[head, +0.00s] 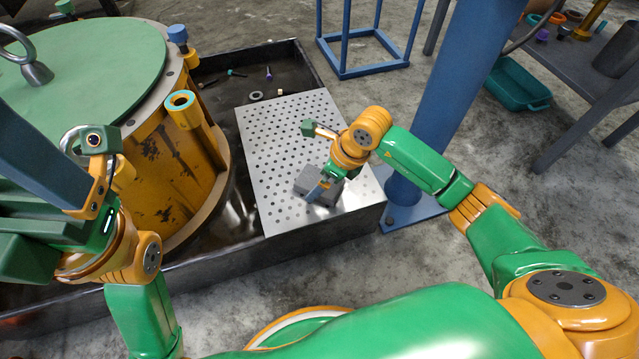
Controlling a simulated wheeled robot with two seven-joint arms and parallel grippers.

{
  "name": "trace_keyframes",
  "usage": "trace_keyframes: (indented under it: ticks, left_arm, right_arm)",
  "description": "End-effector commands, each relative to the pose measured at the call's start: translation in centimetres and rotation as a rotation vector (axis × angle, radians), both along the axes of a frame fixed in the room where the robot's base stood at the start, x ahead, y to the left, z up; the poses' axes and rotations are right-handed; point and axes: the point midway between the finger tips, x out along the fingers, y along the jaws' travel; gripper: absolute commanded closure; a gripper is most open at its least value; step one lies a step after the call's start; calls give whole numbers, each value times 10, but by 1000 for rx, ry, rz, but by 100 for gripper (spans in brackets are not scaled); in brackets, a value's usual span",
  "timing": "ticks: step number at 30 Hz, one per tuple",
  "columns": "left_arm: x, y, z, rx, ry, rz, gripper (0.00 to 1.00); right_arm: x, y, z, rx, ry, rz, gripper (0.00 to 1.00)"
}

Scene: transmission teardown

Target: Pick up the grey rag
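The grey rag (307,179) is a small, folded-looking bundle on the perforated metal plate (275,125), near the plate's front right part. My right gripper (320,190) points down at the rag, and its fingers overlap it in the head view. The gripper hides part of the rag, and I cannot tell whether the fingers are closed on it or only over it. My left gripper (28,190) is at the left edge, in front of the yellow housing and away from the rag. Its fingertips are partly out of frame, so its opening is unclear.
The yellow housing (165,185) with a green lid (85,75) and blue-capped bolt stands in the dark tray (215,250), left of the plate. Small loose parts lie in the tray behind the plate. A blue post (455,90) rises at the right. A table (590,75) stands beyond.

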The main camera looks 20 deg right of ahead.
Motion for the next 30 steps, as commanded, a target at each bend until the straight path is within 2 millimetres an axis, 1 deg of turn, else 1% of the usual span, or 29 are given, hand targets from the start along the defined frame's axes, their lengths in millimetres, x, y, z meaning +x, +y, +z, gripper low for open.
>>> trace_keyframes:
  ticks: [10, 18, 20, 21, 23, 24, 27, 30]
  left_arm:
    - [0, 0, -3, 0, 2, 0, 0]
    - [0, 0, -3, 0, 2, -1, 0]
    - [0, 0, -3, 0, 2, -1, 0]
    - [0, 0, -3, 0, 2, -1, 0]
    - [0, 0, -3, 0, 2, -1, 0]
    - [0, 0, -3, 0, 2, -1, 0]
    - [0, 0, -3, 0, 2, -1, 0]
    - [0, 0, -3, 0, 2, -1, 0]
  right_arm:
    - [0, 0, -5, 1, 1, -1, 0]
    - [0, 0, -5, 1, 1, -1, 0]
    - [0, 0, -5, 1, 1, -1, 16]
    - [0, 0, -5, 1, 1, -1, 27]
    - [0, 0, -5, 1, 1, -1, 43]
    - [0, 0, -5, 1, 1, -1, 54]
    - [0, 0, -5, 1, 1, -1, 78]
    - [0, 0, -5, 1, 1, -1, 78]
